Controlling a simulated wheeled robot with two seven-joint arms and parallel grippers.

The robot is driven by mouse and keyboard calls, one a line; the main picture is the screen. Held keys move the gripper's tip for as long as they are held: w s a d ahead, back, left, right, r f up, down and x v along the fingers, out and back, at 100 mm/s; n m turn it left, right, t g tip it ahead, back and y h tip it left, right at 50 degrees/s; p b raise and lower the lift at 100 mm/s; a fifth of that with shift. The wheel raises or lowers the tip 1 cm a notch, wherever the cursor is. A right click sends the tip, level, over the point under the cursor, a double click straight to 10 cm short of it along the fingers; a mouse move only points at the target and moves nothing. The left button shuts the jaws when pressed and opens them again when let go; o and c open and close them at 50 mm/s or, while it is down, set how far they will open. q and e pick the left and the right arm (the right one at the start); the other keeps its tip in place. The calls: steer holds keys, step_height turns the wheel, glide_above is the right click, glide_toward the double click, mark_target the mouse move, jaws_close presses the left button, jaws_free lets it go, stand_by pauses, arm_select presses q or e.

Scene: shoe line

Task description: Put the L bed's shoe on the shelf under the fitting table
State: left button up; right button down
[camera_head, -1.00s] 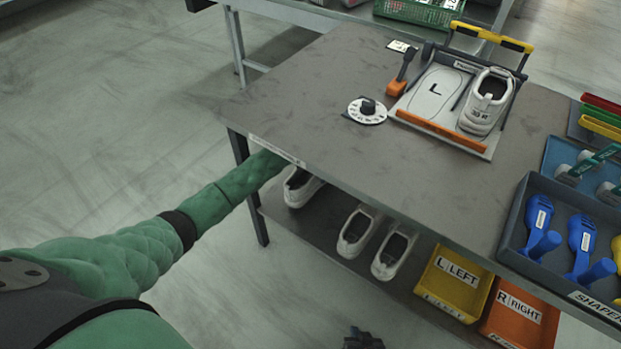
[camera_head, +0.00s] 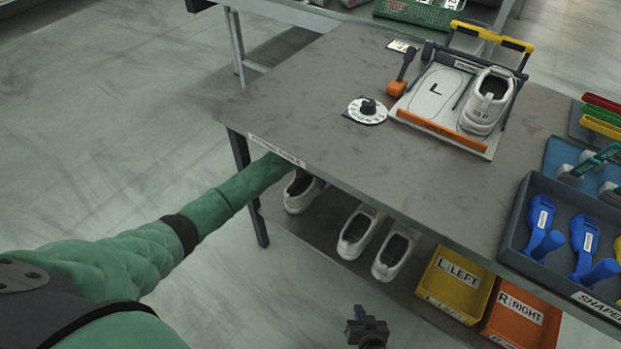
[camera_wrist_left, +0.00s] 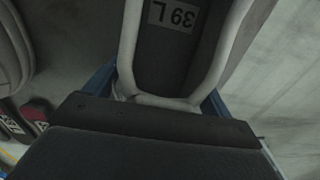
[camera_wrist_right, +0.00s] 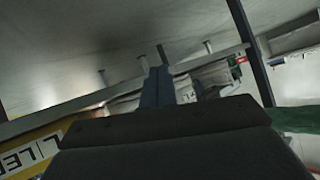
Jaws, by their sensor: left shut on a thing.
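My left gripper (camera_wrist_left: 160,92) is shut on a white shoe (camera_head: 298,200) marked 39 L, which also shows in the left wrist view (camera_wrist_left: 128,52). The arm reaches under the front left edge of the fitting table (camera_head: 300,110), which hides much of the gripper. The shoe is at the left end of the lower shelf (camera_head: 330,215); I cannot tell whether it touches it. The L bed (camera_head: 432,92) is empty, with only an outline and an L. My right gripper (camera_head: 366,328) is empty, its fingers together, low in front of the table.
Two white shoes (camera_head: 357,235) (camera_head: 396,255) stand on the shelf right of the held shoe. Yellow left (camera_head: 452,287) and orange right (camera_head: 520,315) bins sit further right. A white shoe (camera_head: 487,103) occupies the other bed. A blue-handled tool tray (camera_head: 515,225) is on the tabletop.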

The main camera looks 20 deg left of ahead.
steer(key=shift+s+f, duration=0.25)
arm_select(q)
steer(key=o, duration=1.1)
steer(key=shift+r, duration=0.4)
step_height(320, 180, up, 4)
steer(key=shift+r+p, duration=0.1)
steer(key=shift+p, duration=0.3)
steer(key=shift+r, duration=1.3)
arm_select(e)
steer(key=s+d+f+g, duration=0.1)
steer(key=s+f+g, duration=0.2)
steer(key=s+f, duration=0.3)
steer(key=shift+s+f, duration=0.15)
steer(key=shift+f, duration=0.15)
